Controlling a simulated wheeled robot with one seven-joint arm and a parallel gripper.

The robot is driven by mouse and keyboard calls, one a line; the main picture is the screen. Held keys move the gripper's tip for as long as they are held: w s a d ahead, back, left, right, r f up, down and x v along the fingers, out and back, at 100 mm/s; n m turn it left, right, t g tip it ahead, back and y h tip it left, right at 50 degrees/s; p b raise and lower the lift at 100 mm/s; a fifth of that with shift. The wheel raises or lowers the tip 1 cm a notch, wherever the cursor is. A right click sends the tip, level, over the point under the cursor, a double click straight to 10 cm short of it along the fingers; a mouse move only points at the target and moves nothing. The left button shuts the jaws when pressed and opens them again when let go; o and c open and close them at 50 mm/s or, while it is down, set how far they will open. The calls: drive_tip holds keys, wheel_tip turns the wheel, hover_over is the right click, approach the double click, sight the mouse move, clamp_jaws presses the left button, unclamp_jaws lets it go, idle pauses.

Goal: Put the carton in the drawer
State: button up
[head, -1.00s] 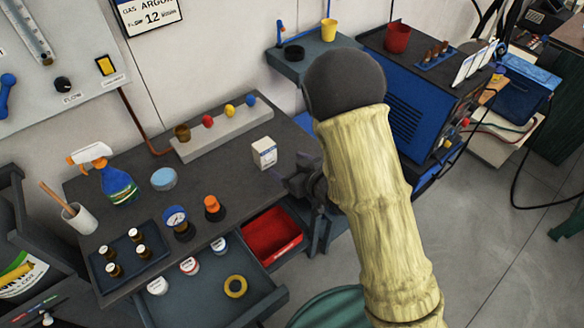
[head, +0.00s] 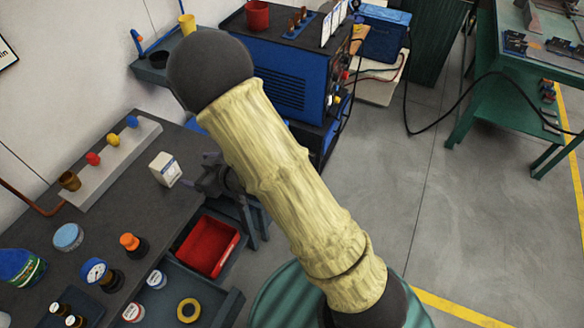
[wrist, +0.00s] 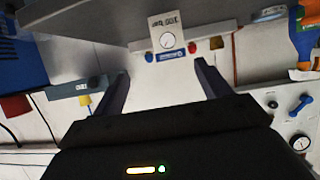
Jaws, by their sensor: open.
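The carton (head: 165,169) is a small white box with blue print, upright on the dark workbench near its right edge. In the wrist view the carton (wrist: 167,34) appears upside down, beyond and between the fingertips, not in their grip. My gripper (head: 194,183) is open and empty, just right of the carton in the head view; its two fingers also show in the wrist view (wrist: 162,84). The drawer (head: 222,306) is pulled out below the bench front. It holds white-lidded jars and a yellow ring (head: 188,310); its near part is cut off.
A red bin (head: 207,247) sits beside the drawer, under the bench edge. A rack with coloured knobs (head: 108,155), an orange-topped bottle (head: 133,244) and a gauge (head: 97,272) stand on the bench. A blue welding machine (head: 283,92) stands behind my arm.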

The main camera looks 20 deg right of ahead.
drive_tip(key=s+d+r+m+g+h, duration=0.1)
drive_tip(key=d+r+m+h, duration=0.2)
drive_tip(key=d, duration=0.6)
drive_tip(key=d+r+m+h, duration=0.1)
drive_tip(key=d+m+h, duration=0.2)
drive_tip(key=d+h, duration=0.35)
drive_tip(key=s+d+r+m+g, duration=0.1)
drive_tip(key=s+d+r+g, duration=0.1)
drive_tip(key=s+d, duration=0.2)
drive_tip(key=s+d+r+m+g, duration=0.2)
drive_tip(key=s+d, duration=0.3)
drive_tip(key=s, duration=0.3)
drive_tip(key=shift+s+d+m+g, duration=0.25)
drive_tip(key=shift+m+g, duration=0.05)
drive_tip(key=shift+g, duration=0.4)
drive_tip(key=shift+o, duration=0.4)
